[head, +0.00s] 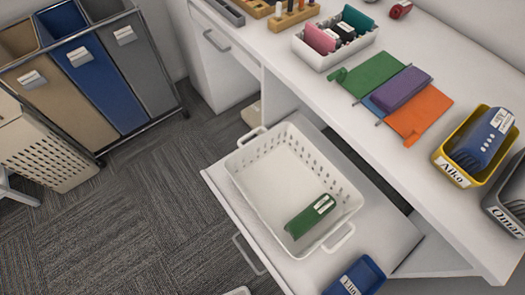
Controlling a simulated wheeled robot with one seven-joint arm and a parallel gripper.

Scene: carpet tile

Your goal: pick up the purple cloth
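The purple cloth (402,89) lies flat on the white desk at the right of the head view, between a green cloth (373,74) and an orange cloth (420,110). It looks like a folded rectangle. A strip of blue cloth (371,105) shows at its near left end, partly covered. My gripper is not in view.
A white tray (299,54) with small items stands behind the cloths. A yellow bin (446,163) labelled Aiko and a grey bin (493,204) labelled Omar stand to the right. Below the desktop, a white basket (248,182) sits on a pulled-out shelf, holding a green object (307,218).

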